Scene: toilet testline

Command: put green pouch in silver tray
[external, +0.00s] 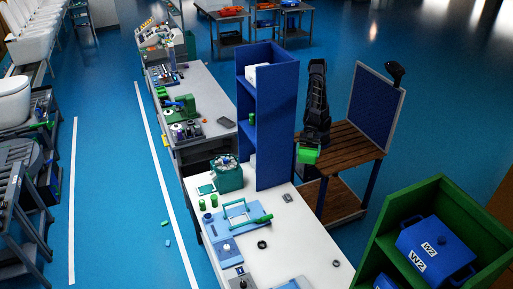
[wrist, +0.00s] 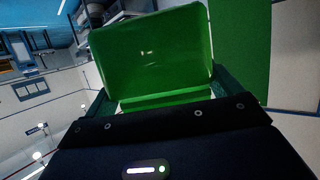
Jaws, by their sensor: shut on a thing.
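The green pouch (wrist: 152,55) fills the upper middle of the wrist view, tilted, with a smooth, shiny face. My gripper (wrist: 166,98) is shut on it, with a finger at each side. In the external view the pouch (external: 308,155) hangs at the lower end of my dark arm, in front of the wooden cart and right of the blue shelf. It is in the air, apart from the white table. I cannot pick out a silver tray in either view.
A tall blue shelf (external: 277,130) stands left of my arm. A wooden cart (external: 345,142) with a blue panel (external: 375,105) is behind and right. A white table (external: 300,235) with parts is in front. A green shelf (external: 440,190) holds blue boxes at lower right.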

